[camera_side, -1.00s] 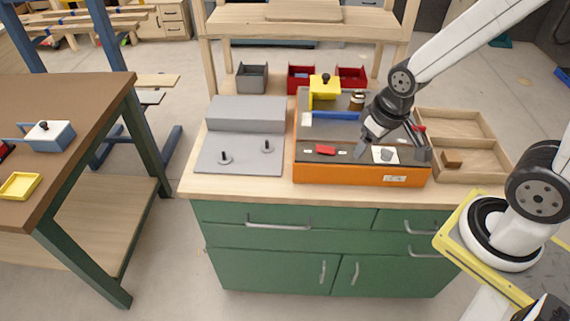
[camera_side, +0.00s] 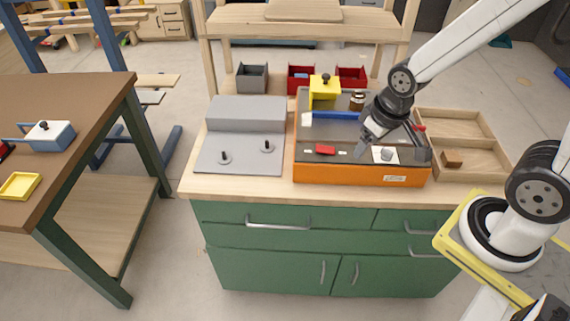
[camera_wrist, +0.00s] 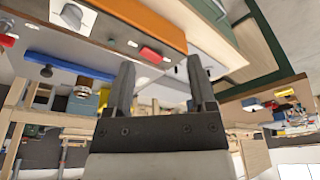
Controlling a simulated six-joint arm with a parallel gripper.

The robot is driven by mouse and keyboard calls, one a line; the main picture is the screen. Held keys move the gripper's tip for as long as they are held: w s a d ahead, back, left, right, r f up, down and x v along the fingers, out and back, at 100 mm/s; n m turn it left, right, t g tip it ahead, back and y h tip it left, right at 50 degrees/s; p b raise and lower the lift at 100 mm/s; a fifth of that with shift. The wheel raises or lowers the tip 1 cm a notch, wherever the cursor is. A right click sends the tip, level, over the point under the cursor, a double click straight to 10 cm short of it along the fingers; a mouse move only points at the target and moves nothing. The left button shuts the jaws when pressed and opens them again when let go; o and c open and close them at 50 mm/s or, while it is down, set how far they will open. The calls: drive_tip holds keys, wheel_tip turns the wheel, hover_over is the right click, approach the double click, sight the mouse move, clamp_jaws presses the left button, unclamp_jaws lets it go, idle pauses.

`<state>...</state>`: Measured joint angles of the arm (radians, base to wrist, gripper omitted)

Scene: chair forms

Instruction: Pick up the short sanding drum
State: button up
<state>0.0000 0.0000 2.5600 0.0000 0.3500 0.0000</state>
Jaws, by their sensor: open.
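A short banded cylinder, brass-coloured and dark (camera_side: 357,102), stands upright at the back of the orange-sided machine (camera_side: 360,175). It looks like a sanding drum, but I cannot be sure it is the short one. It also shows in the wrist view (camera_wrist: 83,88), left of the fingers. My gripper (camera_side: 372,143) is above the machine's right half, in front of the cylinder and apart from it. In the wrist view my gripper (camera_wrist: 160,75) has its two fingers spread, with nothing between them.
The machine carries a yellow guard (camera_side: 323,92), a blue bar (camera_side: 331,116), a red switch (camera_side: 325,150) and a knob (camera_side: 386,155). A grey plate with two pegs (camera_side: 240,163) lies left. A wooden tray (camera_side: 490,150) with a brown block (camera_side: 452,158) lies right. Small bins stand behind.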

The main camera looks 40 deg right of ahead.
drive_tip(key=o, duration=0.4)
drive_tip(key=m+g, duration=0.2)
drive_tip(key=m, duration=1.7)
hover_over(358, 95)
drive_tip(key=shift+f, duration=0.75)
drive_tip(key=shift+w+d+f+m+g, duration=0.15)
drive_tip(key=shift+d+m+g, duration=0.15)
drive_tip(key=shift+d+m, duration=0.3)
drive_tip(key=shift+a+f, duration=0.1)
drive_tip(key=shift+f, duration=1.15)
